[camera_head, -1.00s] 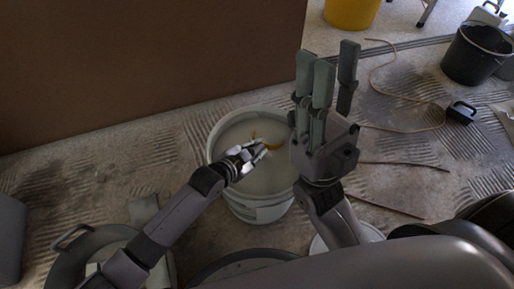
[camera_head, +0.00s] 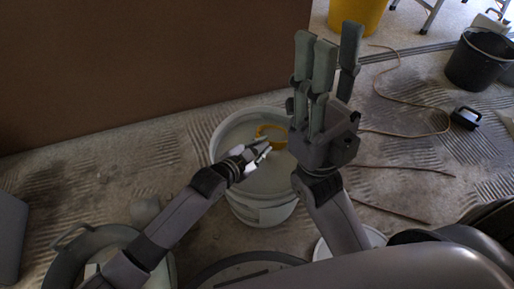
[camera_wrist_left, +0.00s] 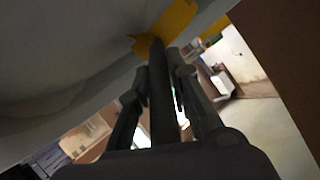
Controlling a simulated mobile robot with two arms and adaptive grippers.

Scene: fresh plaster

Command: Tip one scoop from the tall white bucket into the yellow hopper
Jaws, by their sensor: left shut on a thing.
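The tall white bucket (camera_head: 258,214) stands on the floor at centre, holding pale whitish material. My left gripper (camera_head: 262,153) is over the bucket's opening, shut on the yellow scoop (camera_head: 273,131). The scoop's yellow rim shows inside the bucket mouth; how full it is I cannot tell. In the left wrist view the fingers (camera_wrist_left: 157,85) close around a dark handle below the yellow scoop part (camera_wrist_left: 172,28). My right gripper (camera_head: 326,62) points up, fingers spread and empty, right of the bucket. A yellow container (camera_head: 357,14), apparently the hopper, is cut off by the top edge.
A black bucket (camera_head: 480,62) stands at the far right, with a dark tool (camera_head: 466,117) near it. Cables lie on the floor. A grey tub (camera_head: 75,262) is at the lower left. A brown board (camera_head: 150,70) walls off the upper left.

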